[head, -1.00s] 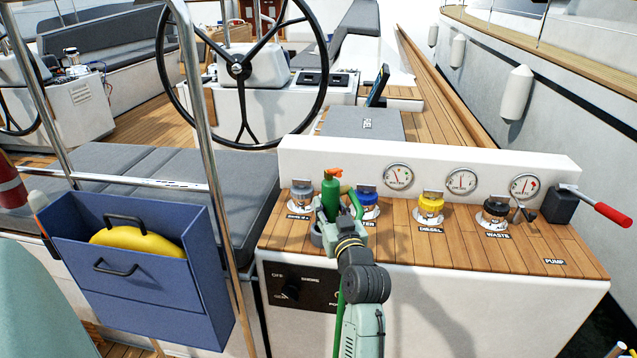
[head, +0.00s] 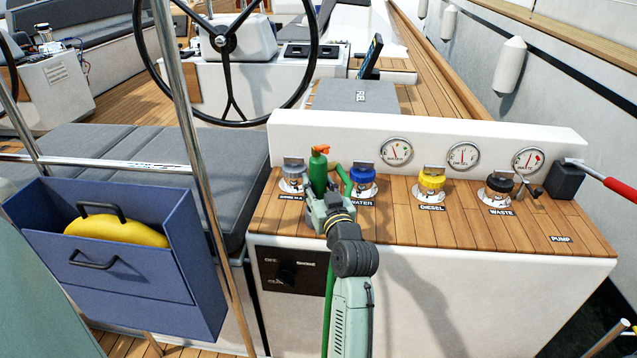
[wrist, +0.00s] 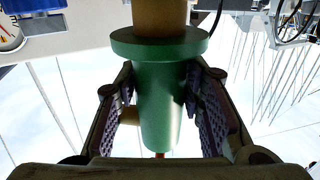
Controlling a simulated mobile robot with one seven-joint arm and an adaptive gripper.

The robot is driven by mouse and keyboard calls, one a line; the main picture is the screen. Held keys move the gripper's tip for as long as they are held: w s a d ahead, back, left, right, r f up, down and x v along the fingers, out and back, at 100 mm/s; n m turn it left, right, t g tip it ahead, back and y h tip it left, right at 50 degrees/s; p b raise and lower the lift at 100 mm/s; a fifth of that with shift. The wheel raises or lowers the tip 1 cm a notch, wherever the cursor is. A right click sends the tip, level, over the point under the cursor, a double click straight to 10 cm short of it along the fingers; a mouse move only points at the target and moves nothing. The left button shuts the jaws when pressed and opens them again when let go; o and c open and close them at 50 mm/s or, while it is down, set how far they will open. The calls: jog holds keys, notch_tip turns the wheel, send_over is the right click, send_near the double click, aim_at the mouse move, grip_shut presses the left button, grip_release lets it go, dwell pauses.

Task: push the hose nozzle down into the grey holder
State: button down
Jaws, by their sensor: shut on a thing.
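The green hose nozzle (head: 318,172), with an orange tip, stands roughly upright above the left part of the wooden counter top in the head view. My gripper (head: 324,203) is shut on the nozzle. In the wrist view the green nozzle body (wrist: 160,100) sits between the two dark ridged finger pads of my gripper (wrist: 160,112). A green hose (head: 328,300) shows beside my arm. I cannot make out the grey holder; my gripper and arm cover that part of the counter, so whether the nozzle touches it is hidden.
Close around are a grey filler cap (head: 293,176) to the left and a blue one (head: 363,182) to the right. Yellow (head: 432,181) and black (head: 499,188) caps stand further right. A gauge panel (head: 430,150) rises behind. A blue box (head: 115,265) and steel rail are left.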

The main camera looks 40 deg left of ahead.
aim_at(319, 197)
jog(key=shift+f+b, duration=0.5)
jog(key=shift+f, duration=0.55)
jog(key=shift+f+b, duration=0.55)
jog(key=shift+b, duration=0.05)
dwell(0.8)
jog(key=c, duration=1.4)
grip_release()
jog(key=shift+o, duration=0.3)
jog(key=shift+f, duration=0.15)
jog(key=shift+d, duration=0.1)
jog(key=b+v, duration=0.1)
jog(key=v, duration=1)
